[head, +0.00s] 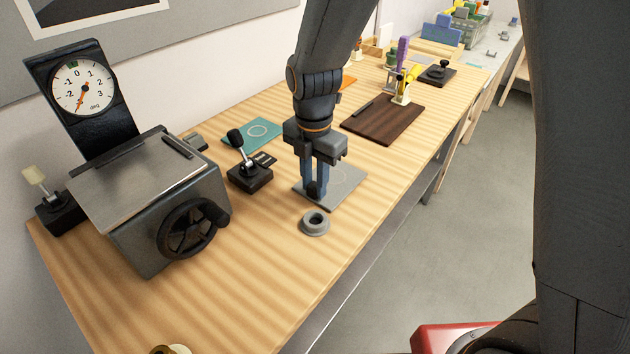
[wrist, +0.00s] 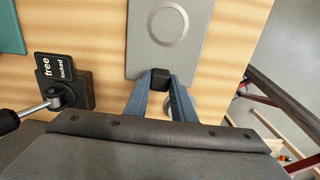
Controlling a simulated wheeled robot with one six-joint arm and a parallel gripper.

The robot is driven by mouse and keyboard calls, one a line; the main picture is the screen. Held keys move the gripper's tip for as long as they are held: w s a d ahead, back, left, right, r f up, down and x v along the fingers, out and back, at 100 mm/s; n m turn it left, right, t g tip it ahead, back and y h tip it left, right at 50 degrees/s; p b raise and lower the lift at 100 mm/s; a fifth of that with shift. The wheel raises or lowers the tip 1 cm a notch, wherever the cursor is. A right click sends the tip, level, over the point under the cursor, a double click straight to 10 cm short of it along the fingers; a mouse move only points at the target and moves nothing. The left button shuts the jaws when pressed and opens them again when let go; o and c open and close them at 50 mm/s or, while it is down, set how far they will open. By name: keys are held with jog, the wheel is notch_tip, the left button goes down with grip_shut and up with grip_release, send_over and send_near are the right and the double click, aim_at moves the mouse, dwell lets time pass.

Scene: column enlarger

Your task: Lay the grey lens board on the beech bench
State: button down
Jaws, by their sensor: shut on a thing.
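The grey lens board (head: 345,184) is a thin square plate with a ring marking. It lies level at or just above the beech bench (head: 265,293); I cannot tell whether it touches. My gripper (head: 313,188) points down at the board's near left edge and is shut on its small black grip block. In the wrist view, the board (wrist: 145,50) extends ahead of my fingers (wrist: 160,90), with the black block (wrist: 160,79) between them.
A grey flanged ring (head: 315,224) stands just in front of the board. A black lever switch (head: 248,175) is to the left, with a teal board (head: 252,134) behind it. A dark wooden board (head: 383,120) lies beyond. A metal unit with a handwheel (head: 190,228) fills the left.

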jog(key=shift+f, duration=0.1)
jog(key=c, duration=1.4)
grip_release()
jog(key=shift+r+p, duration=3.05)
jog(key=shift+r, duration=1)
notch_tip(320, 180, up, 8)
jog(key=b, duration=0.2)
jog(key=shift+f, duration=0.15)
